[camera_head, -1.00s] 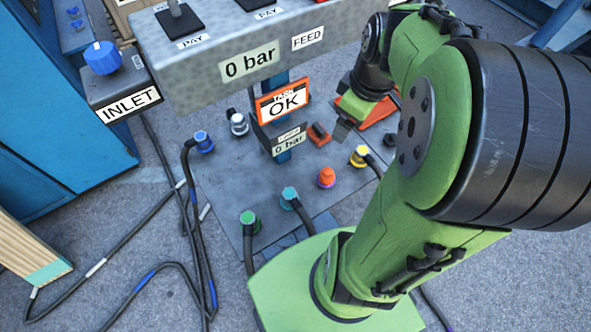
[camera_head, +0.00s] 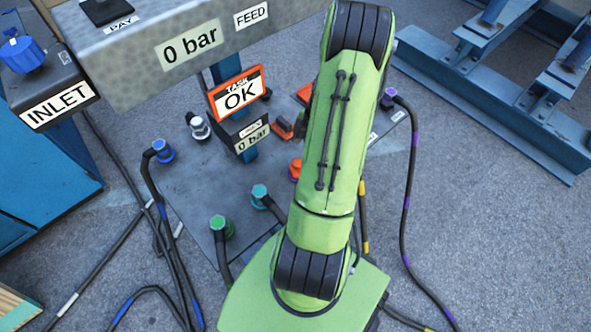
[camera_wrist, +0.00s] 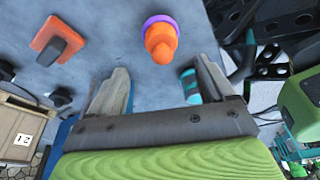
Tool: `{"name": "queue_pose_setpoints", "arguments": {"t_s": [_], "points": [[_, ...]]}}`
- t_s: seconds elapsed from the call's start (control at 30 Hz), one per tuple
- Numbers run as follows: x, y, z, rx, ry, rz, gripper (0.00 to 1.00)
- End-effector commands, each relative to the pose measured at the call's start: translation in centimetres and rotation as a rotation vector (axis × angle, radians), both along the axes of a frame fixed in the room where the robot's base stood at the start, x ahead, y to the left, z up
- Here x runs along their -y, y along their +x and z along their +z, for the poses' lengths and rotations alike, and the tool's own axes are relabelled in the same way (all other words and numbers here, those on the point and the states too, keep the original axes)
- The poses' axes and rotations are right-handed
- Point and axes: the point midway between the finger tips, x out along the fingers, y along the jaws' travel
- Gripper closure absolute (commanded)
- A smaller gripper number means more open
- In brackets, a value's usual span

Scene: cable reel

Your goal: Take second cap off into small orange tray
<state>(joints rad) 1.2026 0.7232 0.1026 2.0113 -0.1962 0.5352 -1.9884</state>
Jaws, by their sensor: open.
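An orange cap (camera_wrist: 161,42) on a purple ring shows in the wrist view, just beyond and between my open fingertips. My gripper (camera_wrist: 160,68) is open and empty, its two fingers apart, and does not touch the cap. In the head view an orange cap (camera_head: 295,170) stands on the grey plate, partly hidden behind my arm. My gripper is hidden behind the arm there.
An orange square piece with a dark handle (camera_wrist: 60,40) lies left in the wrist view. Blue (camera_head: 162,150), green (camera_head: 221,227) and teal (camera_head: 261,194) connectors with hoses stand on the plate (camera_head: 185,195). The OK sign (camera_head: 238,93) stands close to my arm. A purple connector (camera_head: 388,97) is at right.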

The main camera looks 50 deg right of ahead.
Motion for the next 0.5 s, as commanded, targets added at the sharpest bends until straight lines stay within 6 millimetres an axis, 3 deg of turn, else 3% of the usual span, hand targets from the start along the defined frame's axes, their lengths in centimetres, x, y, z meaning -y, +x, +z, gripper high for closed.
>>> {"name": "queue_pose_setpoints", "arguments": {"t_s": [0.03,0.17,0.4,0.5], "points": [[-0.3,0.2,-1.2,0.000,0.002,0.000,0.18],[-0.6,0.4,-2.5,0.000,0.001,0.000,0.18],[-1.7,0.8,-6.7,0.000,0.002,0.000,0.18],[-1.8,0.9,-7.3,0.000,0.000,0.000,0.18]]}}
